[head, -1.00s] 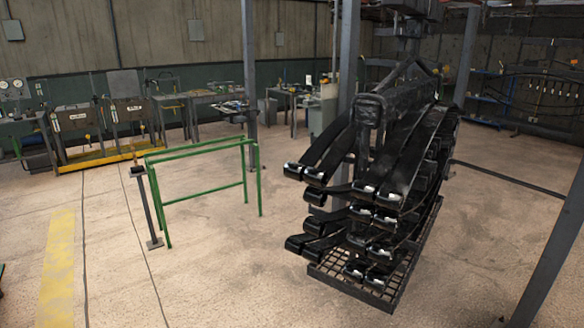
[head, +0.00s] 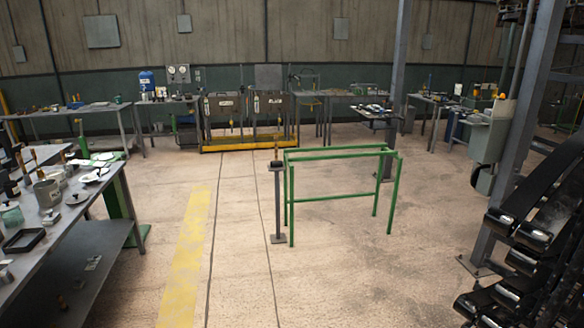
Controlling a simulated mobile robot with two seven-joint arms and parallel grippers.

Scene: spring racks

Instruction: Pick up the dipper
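I cannot clearly make out a dipper in the head view. A thin grey post (head: 278,208) stands beside the green frame (head: 341,154), with a small upright brown item (head: 277,153) on its top plate. That item is too small to identify. I cannot tell whether any of these is the dipper. Neither of my grippers is in view.
The spring rack (head: 532,258) with black leaf springs stands at the right, beside a grey column (head: 513,140). Benches (head: 78,111) and a yellow-based test stand (head: 250,146) line the far wall. The floor around the yellow stripe (head: 187,255) is open.

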